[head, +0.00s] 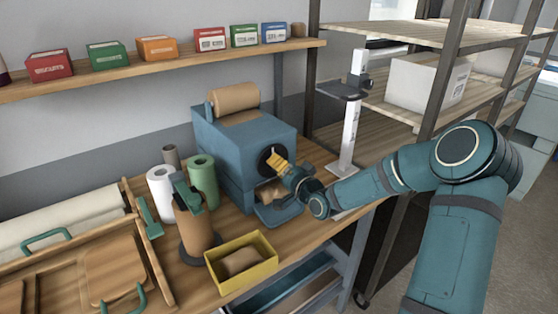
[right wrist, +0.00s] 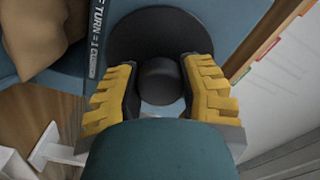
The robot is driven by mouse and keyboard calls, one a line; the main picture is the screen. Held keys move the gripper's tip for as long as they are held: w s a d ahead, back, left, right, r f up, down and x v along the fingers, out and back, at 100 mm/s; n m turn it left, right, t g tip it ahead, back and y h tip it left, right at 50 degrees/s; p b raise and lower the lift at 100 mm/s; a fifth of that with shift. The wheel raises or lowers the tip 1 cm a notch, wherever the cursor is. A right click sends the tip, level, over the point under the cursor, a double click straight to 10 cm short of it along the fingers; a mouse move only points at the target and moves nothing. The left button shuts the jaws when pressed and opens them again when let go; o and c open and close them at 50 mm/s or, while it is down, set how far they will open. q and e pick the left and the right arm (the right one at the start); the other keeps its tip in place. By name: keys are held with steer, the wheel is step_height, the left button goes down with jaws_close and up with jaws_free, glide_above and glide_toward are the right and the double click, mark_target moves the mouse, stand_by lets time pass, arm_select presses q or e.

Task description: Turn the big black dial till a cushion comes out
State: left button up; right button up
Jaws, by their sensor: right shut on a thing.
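The big black dial (head: 265,160) is on the front of the blue machine (head: 232,135). In the right wrist view, the dial's round black disc (right wrist: 140,32) has a black knob (right wrist: 158,80) at its middle. My right gripper (head: 277,161) is at the dial, its yellow fingers (right wrist: 160,92) on both sides of the knob and shut on it. A brown paper cushion (head: 270,192) shows at the machine's opening below the dial, partly hidden by my gripper; brown paper (right wrist: 32,35) also shows in the right wrist view. My left gripper is not in view.
A yellow tray (head: 214,273) holding a brown paper piece (head: 241,261) stands at the bench's front. White (head: 160,190) and green (head: 203,180) rolls and a brown cylinder (head: 195,230) stand left of the machine. A white post (head: 350,130) stands to the right, close to my right arm.

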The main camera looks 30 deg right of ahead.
steer(key=m+p, duration=0.2)
steer(key=m, duration=0.1)
steer(key=shift+a+r+m, duration=0.1)
steer(key=shift+m, duration=0.2)
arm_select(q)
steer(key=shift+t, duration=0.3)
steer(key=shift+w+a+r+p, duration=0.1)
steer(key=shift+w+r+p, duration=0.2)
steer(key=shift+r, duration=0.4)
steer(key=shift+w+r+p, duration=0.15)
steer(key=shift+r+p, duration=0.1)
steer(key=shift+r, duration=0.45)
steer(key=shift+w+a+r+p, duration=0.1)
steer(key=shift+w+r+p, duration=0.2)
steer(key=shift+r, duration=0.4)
arm_select(e)
steer(key=shift+m, duration=1.5)
steer(key=o, duration=1.2)
steer(key=shift+a, duration=0.1)
